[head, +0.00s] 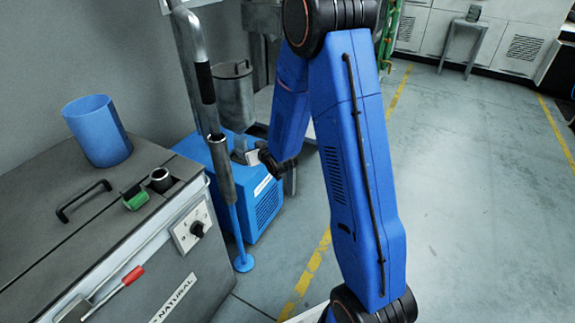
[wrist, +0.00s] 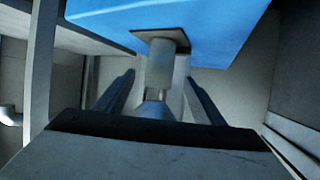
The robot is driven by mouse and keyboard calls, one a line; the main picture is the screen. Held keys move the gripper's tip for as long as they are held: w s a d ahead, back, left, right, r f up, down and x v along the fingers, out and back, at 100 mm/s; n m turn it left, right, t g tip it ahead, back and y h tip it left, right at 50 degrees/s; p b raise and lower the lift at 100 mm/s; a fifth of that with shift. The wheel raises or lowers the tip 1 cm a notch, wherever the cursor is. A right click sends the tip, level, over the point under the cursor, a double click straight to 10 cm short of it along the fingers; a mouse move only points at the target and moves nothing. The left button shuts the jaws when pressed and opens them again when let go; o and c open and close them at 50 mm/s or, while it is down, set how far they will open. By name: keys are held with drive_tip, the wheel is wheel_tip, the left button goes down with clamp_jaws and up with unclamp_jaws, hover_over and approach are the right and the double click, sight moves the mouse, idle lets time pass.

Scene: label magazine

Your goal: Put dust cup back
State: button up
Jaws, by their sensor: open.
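In the wrist view a pale grey, partly see-through cylinder (wrist: 160,66), which looks like the dust cup, meets a dark square plate (wrist: 161,34) on the blue box (wrist: 225,25). A bluish rounded end (wrist: 154,108) shows at its near end. My gripper (wrist: 159,77) is open, with one finger on each side of the cylinder. Whether either finger touches it is unclear.
A grey machine (head: 60,215) stands at the left with a blue open container (head: 97,132), a green part (head: 135,198) and a red-handled lever (head: 132,276). A grey post (head: 219,160) stands near my arm. The floor (head: 470,190) at right is clear.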

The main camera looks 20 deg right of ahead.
drive_tip(key=s+d+r+m+g+h, duration=0.1)
drive_tip(key=s+d+r+g, duration=0.1)
drive_tip(key=s+r, duration=0.65)
drive_tip(key=s+d+r+g+h, duration=0.1)
drive_tip(key=s+d+r+g, duration=0.1)
drive_tip(key=s+r, duration=0.6)
drive_tip(key=s+r+g, duration=0.2)
drive_tip(key=s, duration=1.3)
drive_tip(key=s+r+g, duration=0.2)
drive_tip(key=s, duration=1.4)
drive_tip(key=shift+s+m, duration=0.2)
drive_tip(key=shift+m, duration=0.2)
drive_tip(key=shift+r, duration=0.1)
